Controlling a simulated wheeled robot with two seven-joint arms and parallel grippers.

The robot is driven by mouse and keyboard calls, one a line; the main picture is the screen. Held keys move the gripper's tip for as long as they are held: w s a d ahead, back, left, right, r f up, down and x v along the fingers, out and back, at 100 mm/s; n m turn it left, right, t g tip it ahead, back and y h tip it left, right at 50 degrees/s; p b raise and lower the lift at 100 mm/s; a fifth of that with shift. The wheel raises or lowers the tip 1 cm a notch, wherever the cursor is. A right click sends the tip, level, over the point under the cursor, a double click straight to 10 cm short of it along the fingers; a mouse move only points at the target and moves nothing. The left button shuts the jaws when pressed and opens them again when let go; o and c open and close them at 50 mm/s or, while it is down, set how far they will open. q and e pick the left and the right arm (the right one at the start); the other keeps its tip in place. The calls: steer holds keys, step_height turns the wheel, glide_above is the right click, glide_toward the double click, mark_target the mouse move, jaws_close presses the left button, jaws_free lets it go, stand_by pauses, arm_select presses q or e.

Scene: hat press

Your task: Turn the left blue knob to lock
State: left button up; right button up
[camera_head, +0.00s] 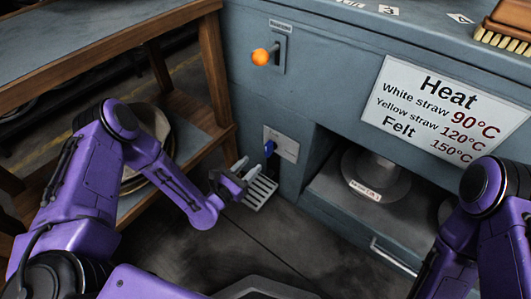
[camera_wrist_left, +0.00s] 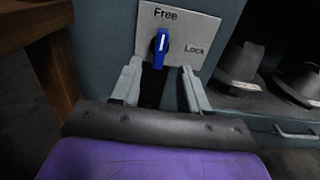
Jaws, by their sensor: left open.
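The left blue knob (camera_head: 269,148) sits on a pale plate (camera_head: 284,146) low on the front of the grey-blue press. In the left wrist view the knob (camera_wrist_left: 160,46) stands upright, its white mark pointing up toward "Free"; "Lock" is printed to its right on the plate (camera_wrist_left: 196,36). My left gripper (camera_head: 262,178) is open and empty, just below and in front of the knob. In the left wrist view its two fingers (camera_wrist_left: 158,80) stand on either side of the knob's lower end, apparently not touching it. My right arm shows at the right edge, its gripper out of view.
An orange ball-ended lever (camera_head: 261,57) stands above the knob. Right of it is an open compartment with a grey hat form (camera_head: 372,182) and a drawer handle (camera_head: 393,256). A wooden shelf (camera_head: 215,75) stands close on the left. A brush (camera_head: 508,28) lies on top of the press.

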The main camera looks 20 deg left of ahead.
mark_target(266, 151)
arm_select(q)
steer(key=b+x, duration=0.2)
steer(key=x, duration=0.6)
steer(key=shift+w+d+f, duration=0.1)
steer(key=shift+w+d, duration=0.1)
steer(key=shift+w, duration=0.15)
jaws_close()
